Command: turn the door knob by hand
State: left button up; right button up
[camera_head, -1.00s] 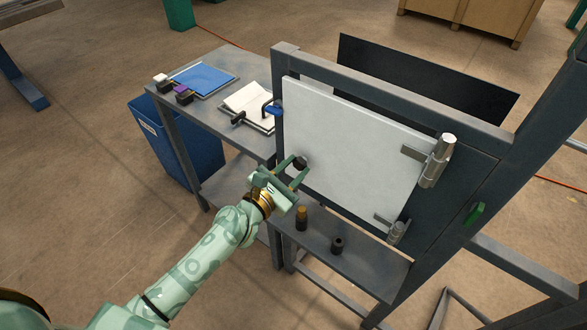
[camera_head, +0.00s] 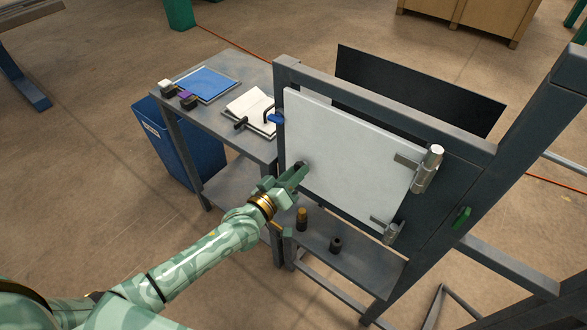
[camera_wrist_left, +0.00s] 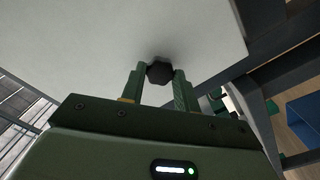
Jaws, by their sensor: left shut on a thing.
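The white door panel (camera_head: 345,150) stands upright in a dark grey frame, with two metal hinges on its right side. A small black knob (camera_wrist_left: 159,72) sits on the panel near its left edge; in the head view it is mostly hidden by my gripper. My left gripper (camera_wrist_left: 159,84) is at the door face, with one finger on each side of the knob, shut on it. In the head view the left gripper (camera_head: 298,174) appears rolled, its fingers reaching to the panel. My right gripper is in neither view.
A dark shelf (camera_head: 360,262) below the door holds a brown-and-gold cylinder (camera_head: 302,220) and a black cylinder (camera_head: 336,244). A grey table (camera_head: 215,115) with a blue folder (camera_head: 206,82) and an open book stands behind left, beside a blue bin (camera_head: 185,145).

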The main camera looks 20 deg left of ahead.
pick_arm(q)
jog(key=o, duration=0.5)
jog(key=shift+m, duration=0.6)
jog(key=o, duration=0.4)
jog(key=shift+c, duration=0.2)
jog(key=p+v, duration=0.2)
jog(key=v, duration=0.4)
jog(key=shift+s, duration=0.1)
